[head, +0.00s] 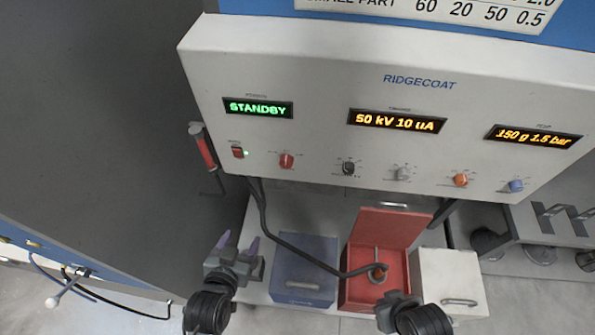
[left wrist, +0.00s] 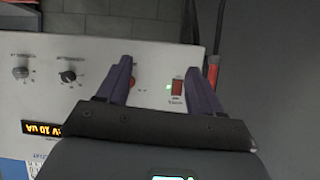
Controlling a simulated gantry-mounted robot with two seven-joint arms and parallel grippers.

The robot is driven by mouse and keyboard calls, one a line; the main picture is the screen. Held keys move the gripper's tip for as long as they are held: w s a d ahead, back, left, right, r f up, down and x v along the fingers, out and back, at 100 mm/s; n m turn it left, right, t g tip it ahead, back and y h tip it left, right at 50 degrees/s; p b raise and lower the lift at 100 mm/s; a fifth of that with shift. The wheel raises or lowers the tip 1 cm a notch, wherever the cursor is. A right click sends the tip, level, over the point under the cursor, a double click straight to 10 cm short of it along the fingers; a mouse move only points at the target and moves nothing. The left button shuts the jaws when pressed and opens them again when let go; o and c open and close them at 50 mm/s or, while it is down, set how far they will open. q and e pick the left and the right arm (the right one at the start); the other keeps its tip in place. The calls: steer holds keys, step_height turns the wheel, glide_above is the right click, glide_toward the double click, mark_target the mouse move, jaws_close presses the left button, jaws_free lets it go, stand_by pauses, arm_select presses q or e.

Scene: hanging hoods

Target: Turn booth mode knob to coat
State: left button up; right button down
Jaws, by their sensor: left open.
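The white Ridgecoat control panel (head: 320,90) carries a row of knobs under its displays. A red knob (head: 286,160) sits right of the red lit switch (head: 238,152); a black knob (head: 348,168) is further right. The small labels are unreadable, so I cannot tell which knob is booth mode. The left display reads STANDBY. My left gripper (head: 239,243) is open and empty, below and apart from the panel. In the left wrist view, the red knob (left wrist: 133,82) is partly hidden by one finger, and the switch (left wrist: 177,88) shows between the fingers. My right gripper (head: 392,302) is low, its fingers unclear.
A black hose (head: 290,245) hangs below the panel and runs to an open red box (head: 398,228). A blue box (head: 305,255) and a white box (head: 458,270) flank it.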

arm_select(q)
steer(key=w+d+m+t+h+b, duration=0.1)
steer(key=w+d+t+b, duration=0.2)
steer(key=w+d, duration=0.2)
steer(key=m+t+b, duration=0.1)
steer(key=t, duration=0.2)
glide_toward(286, 164)
steer(key=shift+h, duration=0.4)
steer(key=x, duration=0.7)
steer(key=shift+a, duration=0.35)
steer(key=shift+w+d+f, duration=0.1)
steer(key=shift+w+d, duration=0.1)
steer(key=shift+w, duration=0.45)
arm_select(e)
steer(key=shift+w+d+f, duration=0.1)
steer(key=shift+d+f, duration=0.05)
steer(key=shift+f, duration=2.5)
